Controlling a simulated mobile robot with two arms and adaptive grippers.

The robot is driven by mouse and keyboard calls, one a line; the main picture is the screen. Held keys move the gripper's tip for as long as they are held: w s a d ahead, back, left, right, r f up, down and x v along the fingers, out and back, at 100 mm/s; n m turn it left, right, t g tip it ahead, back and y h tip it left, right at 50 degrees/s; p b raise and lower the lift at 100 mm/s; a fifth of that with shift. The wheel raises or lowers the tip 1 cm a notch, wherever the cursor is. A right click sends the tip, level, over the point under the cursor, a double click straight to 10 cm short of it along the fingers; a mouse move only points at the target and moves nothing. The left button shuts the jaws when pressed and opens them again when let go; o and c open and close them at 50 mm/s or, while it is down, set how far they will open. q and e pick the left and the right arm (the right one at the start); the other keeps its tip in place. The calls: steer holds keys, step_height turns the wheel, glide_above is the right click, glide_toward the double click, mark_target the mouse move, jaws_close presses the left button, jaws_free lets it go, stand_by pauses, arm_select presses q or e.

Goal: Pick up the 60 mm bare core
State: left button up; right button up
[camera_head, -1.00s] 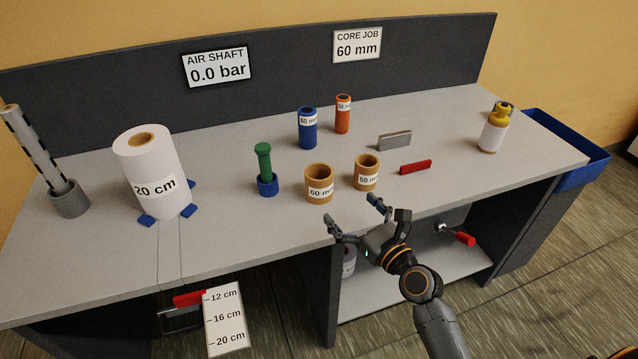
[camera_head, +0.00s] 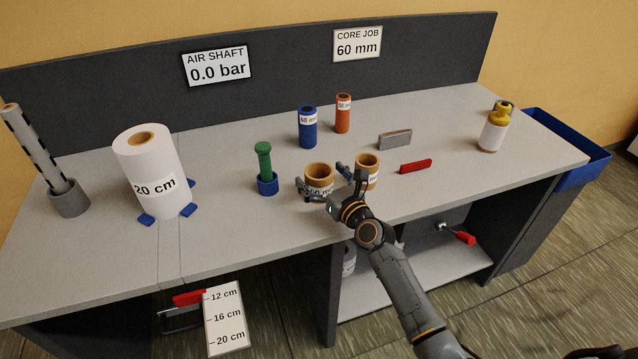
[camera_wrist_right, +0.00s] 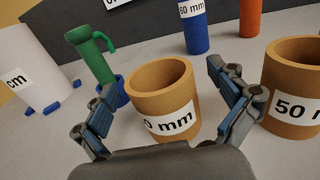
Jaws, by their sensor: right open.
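The 60 mm bare core (camera_head: 318,168) is a short brown cardboard ring standing upright on the bench; it also shows in the right wrist view (camera_wrist_right: 158,90), its label partly hidden. My right gripper (camera_head: 322,179) is open, with one finger on each side of the core's near part. In the right wrist view the open fingers (camera_wrist_right: 162,85) flank the core and hold nothing; I cannot tell whether they touch it. My left gripper is not in view.
A similar 50 mm core (camera_head: 367,164) stands close on the right, beside my right finger. A green-handled tool in a blue holder (camera_head: 267,184) stands on the left. Blue (camera_head: 307,130) and orange (camera_head: 343,115) tubes stand behind. A white roll (camera_head: 150,165) is further left.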

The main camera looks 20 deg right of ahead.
steer(key=shift+w+a, duration=0.1)
steer(key=shift+w, duration=0.25)
steer(key=c, duration=1.2)
steer(key=shift+s, duration=0.1)
steer(key=shift+c, duration=0.6)
steer(key=shift+r, duration=0.15)
